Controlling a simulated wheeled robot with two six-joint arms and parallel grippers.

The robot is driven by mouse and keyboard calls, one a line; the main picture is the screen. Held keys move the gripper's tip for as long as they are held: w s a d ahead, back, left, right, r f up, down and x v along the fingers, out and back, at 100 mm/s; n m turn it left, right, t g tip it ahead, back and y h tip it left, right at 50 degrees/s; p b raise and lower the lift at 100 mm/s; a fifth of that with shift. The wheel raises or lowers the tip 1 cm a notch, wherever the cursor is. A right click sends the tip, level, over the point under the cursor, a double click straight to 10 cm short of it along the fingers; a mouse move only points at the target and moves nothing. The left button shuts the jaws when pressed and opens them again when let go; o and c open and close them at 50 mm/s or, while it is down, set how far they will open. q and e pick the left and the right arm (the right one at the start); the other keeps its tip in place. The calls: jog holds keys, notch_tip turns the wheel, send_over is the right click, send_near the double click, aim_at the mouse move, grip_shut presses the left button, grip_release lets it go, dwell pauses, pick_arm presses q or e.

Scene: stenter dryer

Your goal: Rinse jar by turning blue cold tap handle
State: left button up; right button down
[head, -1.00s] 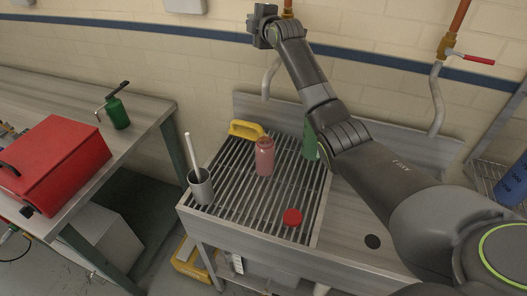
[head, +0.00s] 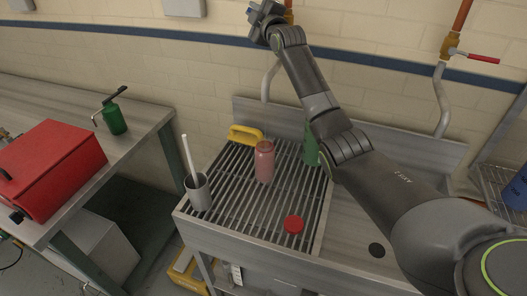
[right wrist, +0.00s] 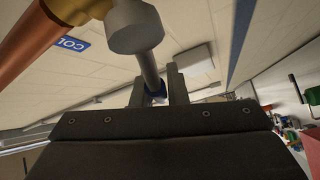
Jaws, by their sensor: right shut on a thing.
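My right gripper (head: 260,14) is at the upper middle of the head view, up at the left tap on the wall. In the right wrist view its two fingers (right wrist: 156,92) are shut on the blue tap handle (right wrist: 157,98), mostly hidden between them. A blue COLD label (right wrist: 72,43) shows beside the copper pipe. A pinkish-red jar (head: 264,162) stands upright on the slatted drainboard, below the tap's grey spout (head: 268,80). No water stream is visible. A red lid (head: 294,224) lies on the slats in front. My left gripper is not in view.
A grey cup with a white-handled brush (head: 197,192), a yellow-handled thing (head: 245,134) and a green bottle (head: 311,149) stand around the jar. A red-handled tap (head: 484,59) is at the right. A red toolbox (head: 52,165) sits on the left bench.

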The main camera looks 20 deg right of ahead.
jog(key=r+m+t+b, duration=0.1)
jog(key=s+d+r+m+t+b, duration=0.1)
jog(key=m+b, duration=0.1)
jog(key=shift+d+r+m+t+h, duration=0.1)
jog(key=shift+r+m+t+h, duration=0.1)
jog(key=shift+m+t+h, duration=0.15)
jog(key=shift+h, duration=0.25)
jog(key=shift+b, duration=0.3)
jog(key=m+b, duration=0.1)
jog(key=b, duration=0.4)
jog(key=d+r+m+t+h+b, duration=0.1)
jog(key=b, duration=0.4)
jog(key=s+m+t+h+b, duration=0.1)
jog(key=b, duration=0.4)
jog(key=shift+d+r+m, duration=0.15)
jog(key=shift+r+m, duration=0.1)
jog(key=shift+m, duration=0.1)
